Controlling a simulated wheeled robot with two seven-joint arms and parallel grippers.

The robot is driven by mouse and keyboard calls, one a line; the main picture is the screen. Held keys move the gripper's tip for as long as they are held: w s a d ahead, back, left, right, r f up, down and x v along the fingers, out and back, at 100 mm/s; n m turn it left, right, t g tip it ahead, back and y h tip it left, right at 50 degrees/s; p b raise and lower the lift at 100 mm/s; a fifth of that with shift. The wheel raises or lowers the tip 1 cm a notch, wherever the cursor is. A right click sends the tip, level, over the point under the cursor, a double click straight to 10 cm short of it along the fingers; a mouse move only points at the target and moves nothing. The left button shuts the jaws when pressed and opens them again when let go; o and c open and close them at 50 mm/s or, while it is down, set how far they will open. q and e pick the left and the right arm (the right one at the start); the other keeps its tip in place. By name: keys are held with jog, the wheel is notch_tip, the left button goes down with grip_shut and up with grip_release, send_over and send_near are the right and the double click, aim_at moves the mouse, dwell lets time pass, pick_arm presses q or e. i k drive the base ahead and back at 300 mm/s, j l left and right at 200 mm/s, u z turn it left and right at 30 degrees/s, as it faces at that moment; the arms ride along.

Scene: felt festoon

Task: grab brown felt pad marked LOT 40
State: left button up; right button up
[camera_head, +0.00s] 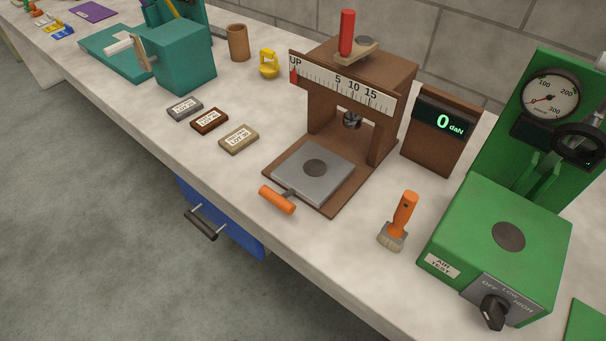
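A dark brown felt pad (195,129) with a white label lies flat on the bench. The print on its label is too small to read surely. It is the middle one of three pads in a slanting row. A grey pad (172,115) lies to its upper left and a beige pad (226,148) to its lower right, each with a white label and apart from it. Nothing covers the brown pad. Neither of my grippers shows in the head view.
A teal machine (185,58), brown cup (238,42) and yellow weight (269,63) stand behind. The bench's front edge runs close before the pads.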

aim_at(206, 123)
jog(key=j+z, duration=0.2)
jog(key=j, duration=0.25)
jog(key=j+z, duration=0.2)
jog(key=j, duration=0.3)
jog(key=j+z, duration=0.15)
jog(key=j, duration=0.3)
jog(key=k+j+z, duration=0.2)
jog(key=j, duration=0.25)
jog(key=j+z, duration=0.2)
jog(key=j, duration=0.25)
jog(key=k+j+z, duration=0.2)
jog(key=j, duration=0.2)
